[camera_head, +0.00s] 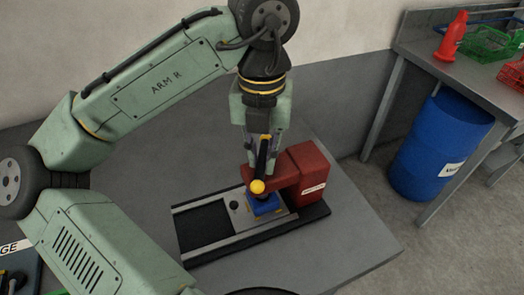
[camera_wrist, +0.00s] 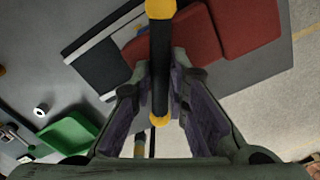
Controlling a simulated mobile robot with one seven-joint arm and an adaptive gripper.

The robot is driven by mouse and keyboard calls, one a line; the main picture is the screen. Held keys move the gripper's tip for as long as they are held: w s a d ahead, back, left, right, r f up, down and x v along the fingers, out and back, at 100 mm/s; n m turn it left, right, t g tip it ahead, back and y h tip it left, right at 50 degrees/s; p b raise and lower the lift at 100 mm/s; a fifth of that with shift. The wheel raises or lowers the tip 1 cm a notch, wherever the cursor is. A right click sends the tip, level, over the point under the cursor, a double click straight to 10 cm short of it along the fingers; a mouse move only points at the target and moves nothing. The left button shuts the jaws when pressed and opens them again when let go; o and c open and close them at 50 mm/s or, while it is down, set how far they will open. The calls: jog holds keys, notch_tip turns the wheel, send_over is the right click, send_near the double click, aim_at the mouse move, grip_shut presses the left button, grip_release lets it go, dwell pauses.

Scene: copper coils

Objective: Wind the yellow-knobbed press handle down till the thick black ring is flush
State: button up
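The red press (camera_head: 303,174) stands on a black base with pale rails on the table. Its black handle (camera_head: 263,158) slopes toward the camera and ends in a yellow knob (camera_head: 257,187). A blue block (camera_head: 264,205) sits beneath the press head. My gripper (camera_head: 262,150) points down over the handle. In the wrist view, the black handle (camera_wrist: 160,65) with yellow ends lies between my gripper's two fingers (camera_wrist: 162,70). I cannot tell whether the fingers touch it. The thick black ring cannot be made out; the press head and handle cover that area.
A blue barrel (camera_head: 438,147) stands on the floor at right, beside a bench with an orange cone (camera_head: 451,36) and a green basket (camera_head: 487,42). The grey tabletop (camera_head: 350,238) is clear right of the press.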

jog(key=o, duration=0.3)
jog(key=shift+o, duration=0.2)
jog(key=shift+r, duration=3.5)
